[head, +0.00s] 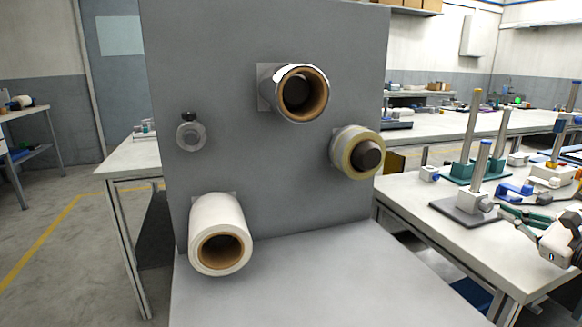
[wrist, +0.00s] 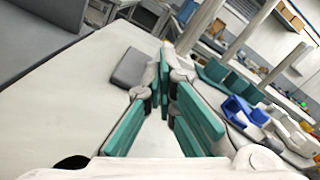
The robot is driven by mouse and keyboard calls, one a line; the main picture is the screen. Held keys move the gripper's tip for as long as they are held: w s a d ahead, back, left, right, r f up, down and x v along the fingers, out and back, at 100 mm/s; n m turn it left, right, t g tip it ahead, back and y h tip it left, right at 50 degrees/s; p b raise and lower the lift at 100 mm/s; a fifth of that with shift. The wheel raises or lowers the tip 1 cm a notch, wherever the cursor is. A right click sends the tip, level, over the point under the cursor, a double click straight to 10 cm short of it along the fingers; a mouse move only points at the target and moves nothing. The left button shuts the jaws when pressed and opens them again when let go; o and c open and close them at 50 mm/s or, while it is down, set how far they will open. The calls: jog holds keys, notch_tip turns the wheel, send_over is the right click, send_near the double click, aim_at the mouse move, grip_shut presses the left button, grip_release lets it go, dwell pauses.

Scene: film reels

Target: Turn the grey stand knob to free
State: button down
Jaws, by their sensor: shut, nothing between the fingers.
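The grey stand has a flat dark grey base (head: 462,214) and an upright grey post (head: 477,172) on the right-hand table. A small pale knob block (head: 487,203) sits at the foot of the post. My gripper (head: 505,210) is just right of that block, with its teal fingers shut and empty. In the wrist view the fingertips (wrist: 163,58) are together, and the grey base (wrist: 132,68) lies just beyond and left of them. The knob is largely hidden behind the fingers there. I cannot tell whether they touch it or which setting it is at.
Two teal stands (head: 462,168) with tall posts stand behind the grey stand. A large grey panel (head: 290,180) with rolls on pegs stands to the left. The table's left part (head: 410,190) is bare.

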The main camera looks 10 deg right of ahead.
aim_at(486, 206)
jog(key=shift+s+d, duration=0.15)
jog(key=shift+s, duration=0.4)
jog(key=shift+s+d+r+p, duration=0.15)
jog(key=shift+d+r+p, duration=0.05)
jog(key=shift+d+p, duration=0.45)
jog(key=shift+s+d+r+p, duration=0.2)
jog(key=shift+d+p, duration=0.2)
jog(key=shift+d, duration=0.3)
jog(key=shift+w+f+b, duration=0.1)
jog(key=shift+w+b, duration=0.2)
jog(key=shift+w, duration=0.4)
jog(key=shift+w+a+b, duration=0.15)
jog(key=shift+w+b, duration=0.05)
jog(key=shift+w, duration=1.1)
jog(key=shift+w+a+b, duration=0.1)
jog(key=shift+w+b, duration=0.1)
jog(key=shift+w, duration=1.2)
